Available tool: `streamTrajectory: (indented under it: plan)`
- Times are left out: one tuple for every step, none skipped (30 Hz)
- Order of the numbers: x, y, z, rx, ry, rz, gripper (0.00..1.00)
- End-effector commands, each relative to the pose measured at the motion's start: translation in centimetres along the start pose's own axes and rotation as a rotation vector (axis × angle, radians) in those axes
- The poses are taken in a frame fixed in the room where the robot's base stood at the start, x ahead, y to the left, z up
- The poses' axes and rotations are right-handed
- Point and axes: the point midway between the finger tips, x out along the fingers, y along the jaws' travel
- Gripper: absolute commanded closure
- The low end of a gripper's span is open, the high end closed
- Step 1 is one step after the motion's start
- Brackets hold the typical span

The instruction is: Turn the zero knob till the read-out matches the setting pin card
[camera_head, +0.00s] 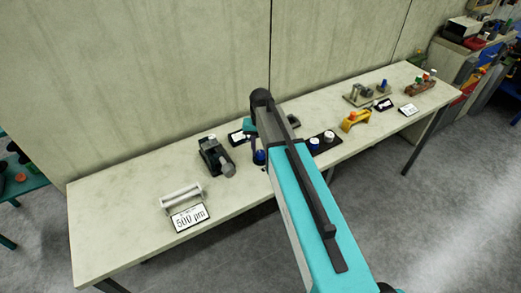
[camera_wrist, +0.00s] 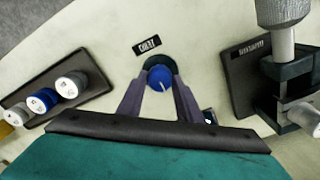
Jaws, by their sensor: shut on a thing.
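The blue knob (camera_wrist: 161,78) has a white pointer line, sits on a dark round base, and lies between the fingers of my gripper (camera_wrist: 159,84). The gripper is shut on it. The knob also shows in the head view (camera_head: 259,157), where my arm covers much around it. A small black plate (camera_wrist: 147,45) with white characters lies beyond the knob; I cannot read it surely. A card reading 500 µm (camera_head: 190,217) stands at the left front of the table, before a pale cylinder on a stand (camera_head: 180,195). I cannot tell which display is the read-out.
A dark device with a grey cylinder (camera_head: 215,157) stands left of the knob; it is at the right in the wrist view (camera_wrist: 285,75). A dark strip (camera_wrist: 42,108) carries blue and white caps. A yellow-orange tool (camera_head: 354,121) and fixtures stand farther right. The table's left end is clear.

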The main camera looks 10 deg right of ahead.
Motion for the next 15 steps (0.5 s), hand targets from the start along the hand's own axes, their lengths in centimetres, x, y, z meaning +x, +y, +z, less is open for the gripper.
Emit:
streamTrajectory:
  plan:
    - [-0.01,-0.10,-0.01,-0.006,0.000,-0.002,0.90]
    - [0.00,-0.10,0.00,-0.011,0.000,-0.002,0.90]
    - [0.01,-0.11,-0.01,-0.021,0.000,-0.002,0.90]
    - [0.02,-0.12,-0.01,-0.031,0.001,-0.003,0.90]
    - [0.03,-0.12,-0.02,-0.043,0.001,-0.003,0.90]
    - [0.05,-0.13,-0.03,-0.061,0.001,-0.003,0.90]
    - [0.05,-0.14,-0.03,-0.078,0.001,-0.003,0.90]
    - [0.06,-0.14,-0.03,-0.094,0.001,-0.003,0.90]
    - [0.06,-0.15,-0.03,-0.118,0.001,-0.003,0.90]
    - [0.06,-0.15,-0.03,-0.137,0.001,-0.003,0.90]
    - [0.06,-0.16,-0.03,-0.155,0.001,-0.003,0.90]
    - [0.05,-0.16,-0.03,-0.180,0.001,-0.003,0.90]
    - [0.05,-0.17,-0.03,-0.199,0.001,-0.003,0.90]
    - [0.05,-0.17,-0.03,-0.217,0.001,-0.003,0.90]
    - [0.05,-0.18,-0.03,-0.242,0.001,-0.003,0.90]
